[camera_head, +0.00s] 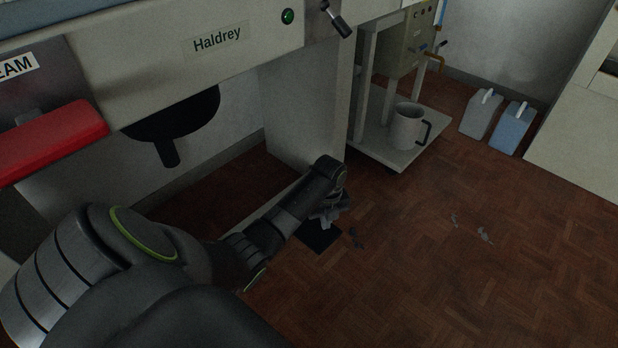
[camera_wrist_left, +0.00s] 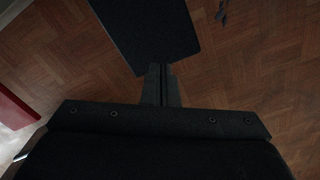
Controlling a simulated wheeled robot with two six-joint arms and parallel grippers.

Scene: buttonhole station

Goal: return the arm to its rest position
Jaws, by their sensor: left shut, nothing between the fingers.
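My left arm reaches from the lower left of the head view out over the floor. My left gripper (camera_head: 328,216) is at its far end, partly hidden by the wrist. In the left wrist view its two fingers (camera_wrist_left: 160,84) are together and empty. A dark flat rectangular piece (camera_head: 320,237) lies just beyond and below the gripper in the head view. It also shows as a dark panel (camera_wrist_left: 148,32) ahead of the fingertips in the left wrist view. I cannot tell whether they touch. My right gripper is in neither view.
The pale machine labelled Haldrey (camera_head: 218,39) overhangs at upper left, with a red block (camera_head: 50,140) on its front. A low trolley (camera_head: 385,150) carries a mug (camera_head: 407,127). Scraps (camera_head: 485,235) lie on open parquet.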

